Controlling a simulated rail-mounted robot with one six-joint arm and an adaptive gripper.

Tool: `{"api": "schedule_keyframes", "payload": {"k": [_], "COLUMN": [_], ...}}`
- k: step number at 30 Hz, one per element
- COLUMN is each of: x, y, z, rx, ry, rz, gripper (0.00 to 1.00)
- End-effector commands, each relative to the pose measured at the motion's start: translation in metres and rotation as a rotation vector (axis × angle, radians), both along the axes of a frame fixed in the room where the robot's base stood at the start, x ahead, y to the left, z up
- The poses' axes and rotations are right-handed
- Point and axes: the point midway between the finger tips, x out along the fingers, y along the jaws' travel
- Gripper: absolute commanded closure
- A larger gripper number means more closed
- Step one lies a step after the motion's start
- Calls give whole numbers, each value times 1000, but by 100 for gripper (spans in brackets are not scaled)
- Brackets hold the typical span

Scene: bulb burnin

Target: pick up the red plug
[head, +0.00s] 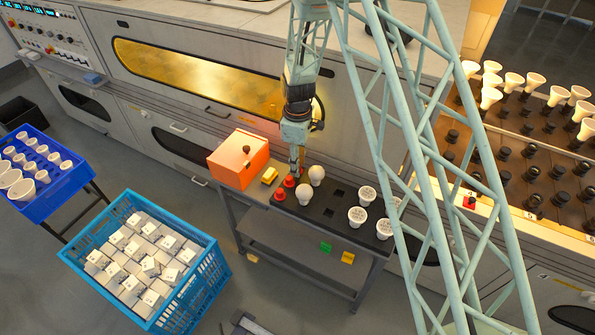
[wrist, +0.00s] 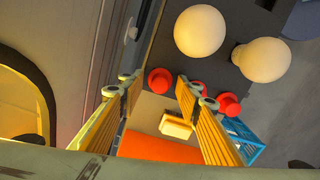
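Several red plugs stand on the dark top of a small grey table. One red plug (head: 289,181) shows just below my gripper (head: 296,170) in the head view, with another red plug (head: 279,194) nearer the front. In the wrist view my gripper (wrist: 160,88) is open and empty, its yellow fingers spread. One red plug (wrist: 160,80) appears in the gap between the fingertips. A second red plug (wrist: 185,98) is partly hidden behind the right finger, and a third red plug (wrist: 229,104) lies to its right. I cannot tell the exact height of the fingertips.
Round white bulbs (head: 316,175) and reflector bulbs (head: 368,194) stand on the same table (head: 335,215). An orange box (head: 238,160) and a yellow block (head: 269,175) are to the left. A blue crate (head: 205,290) is on the floor; a rack of bulbs (head: 545,185) is at right.

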Motion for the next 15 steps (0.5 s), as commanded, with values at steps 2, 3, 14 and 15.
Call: {"api": "schedule_keyframes", "payload": {"k": [2,3,14,15], "x": [0,0,0,0], "y": [0,0,0,0], "z": [0,0,0,0], "rx": [0,0,0,0], "ry": [0,0,0,0], "rz": [0,0,0,0], "gripper": [68,68,88,91]}}
